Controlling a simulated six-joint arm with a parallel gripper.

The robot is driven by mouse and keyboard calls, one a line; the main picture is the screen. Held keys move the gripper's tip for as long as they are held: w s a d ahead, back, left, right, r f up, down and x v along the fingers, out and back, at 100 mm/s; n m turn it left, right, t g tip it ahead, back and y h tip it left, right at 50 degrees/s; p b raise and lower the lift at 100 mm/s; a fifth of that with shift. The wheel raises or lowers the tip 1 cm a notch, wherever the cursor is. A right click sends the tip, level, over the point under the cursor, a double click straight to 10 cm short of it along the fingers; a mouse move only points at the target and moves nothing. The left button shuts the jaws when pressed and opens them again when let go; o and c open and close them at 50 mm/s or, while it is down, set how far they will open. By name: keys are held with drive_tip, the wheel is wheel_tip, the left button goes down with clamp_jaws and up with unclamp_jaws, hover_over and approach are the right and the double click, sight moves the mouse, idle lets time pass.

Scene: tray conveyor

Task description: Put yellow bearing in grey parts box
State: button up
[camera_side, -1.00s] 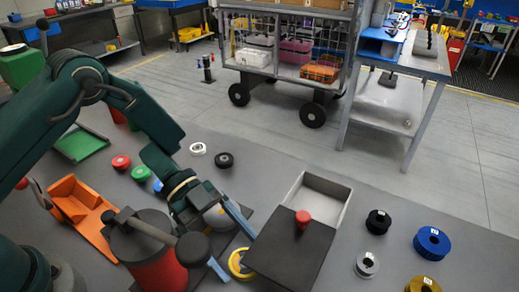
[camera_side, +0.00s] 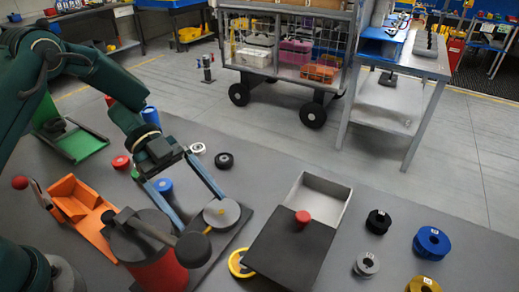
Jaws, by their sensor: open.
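The yellow bearing (camera_side: 235,264) is a ring lying flat at the left edge of a black lid, which hides part of it. The grey parts box (camera_side: 343,208) is right of centre, its far part open and looking empty. The black lid (camera_side: 290,254) with a red knob (camera_side: 303,217) covers the nearer part of the box area. I cannot tell how the lid is supported. My gripper (camera_side: 203,212) is open and empty, up and left of the bearing and apart from it. Its fingers point down toward a grey disc (camera_side: 230,212).
A red cylinder with a dark lever (camera_side: 160,272) stands left of the bearing. An orange tray (camera_side: 78,212) and green tray (camera_side: 82,146) are further left. Black (camera_side: 378,221), blue (camera_side: 431,243), silver (camera_side: 367,265) and brass (camera_side: 424,285) rings lie at right.

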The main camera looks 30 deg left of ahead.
drive_tip(key=shift+w+a+r, duration=0.1)
drive_tip(key=shift+a+r, duration=0.15)
drive_tip(key=shift+a, duration=0.2)
drive_tip(key=shift+w+a+r, duration=0.1)
drive_tip(key=shift+w+r, duration=0.05)
drive_tip(key=shift+w, duration=0.05)
drive_tip(key=w+a+r+n+t+y, duration=0.2)
drive_tip(key=w+r+n+t+y, duration=0.2)
drive_tip(key=w+r+t, duration=0.35)
drive_tip(key=w+a+r+n+t+y, duration=0.3)
drive_tip(key=w+r+n+t, duration=0.1)
drive_tip(key=w+r+t, duration=0.3)
drive_tip(key=s+a+r+n+y, duration=0.2)
drive_tip(key=s+a+n+y, duration=0.4)
drive_tip(key=s+n+y, duration=0.15)
drive_tip(key=s+d+f+n+g, duration=0.1)
drive_tip(key=s+f+n+g, duration=0.3)
drive_tip(key=s, duration=0.8)
drive_tip(key=shift+s+d+f+g, duration=0.15)
drive_tip(key=shift+d+f+g, duration=0.05)
drive_tip(key=shift+g, duration=0.15)
drive_tip(key=s+d, duration=0.1)
drive_tip(key=s, duration=0.1)
drive_tip(key=s+d+f+g+h, duration=0.2)
drive_tip(key=s, duration=0.1)
drive_tip(key=shift+s+d+n, duration=0.15)
drive_tip(key=shift+s+n, duration=0.1)
drive_tip(key=shift+s, duration=0.1)
drive_tip(key=shift+c, duration=1.1)
